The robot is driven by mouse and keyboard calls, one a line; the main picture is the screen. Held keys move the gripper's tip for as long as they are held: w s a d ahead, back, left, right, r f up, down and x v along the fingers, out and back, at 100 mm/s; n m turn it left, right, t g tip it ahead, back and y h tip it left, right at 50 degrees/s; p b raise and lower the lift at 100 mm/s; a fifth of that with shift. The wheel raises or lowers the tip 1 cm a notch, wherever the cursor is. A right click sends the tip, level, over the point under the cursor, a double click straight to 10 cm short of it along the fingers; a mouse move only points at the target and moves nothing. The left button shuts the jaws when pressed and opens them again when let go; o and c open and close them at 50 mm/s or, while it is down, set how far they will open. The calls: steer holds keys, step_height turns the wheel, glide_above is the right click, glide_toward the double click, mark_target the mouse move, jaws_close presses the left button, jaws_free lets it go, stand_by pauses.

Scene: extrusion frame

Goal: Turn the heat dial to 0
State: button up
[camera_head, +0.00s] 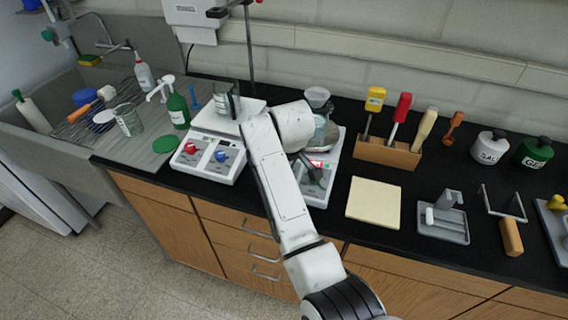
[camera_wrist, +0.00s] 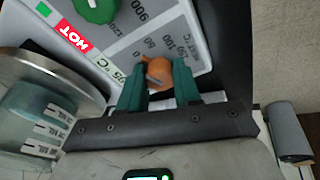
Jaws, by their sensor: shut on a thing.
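A hotplate (camera_wrist: 140,20) with a light grey panel fills the top of the wrist view. An orange dial (camera_wrist: 159,70) on it has a pointer ridge, and printed numbers curve around its upper side; a 0 is visible at its left. My gripper (camera_wrist: 160,88) has its two teal fingertips on either side of the orange dial, shut on it. A green dial (camera_wrist: 95,10) sits farther up, partly cut off. In the head view, my gripper (camera_head: 314,174) is over the front of the centre hotplate (camera_head: 332,180), and my arm partly hides it; the dials there are not clear.
A red HOT label (camera_wrist: 72,36) and a small temperature display (camera_wrist: 104,66) lie near the dial. A glass vessel (camera_wrist: 40,110) stands close at left. A cream pad (camera_head: 374,202) lies right.

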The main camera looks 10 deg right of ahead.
steer(key=shift+w+r+n, duration=0.1)
steer(key=shift+n, duration=0.4)
steer(key=o, duration=1.1)
steer(key=shift+c, duration=0.2)
steer(key=b+v, duration=0.1)
steer(key=v, duration=0.9)
steer(key=shift+r+b, duration=0.35)
steer(key=shift+b, duration=0.05)
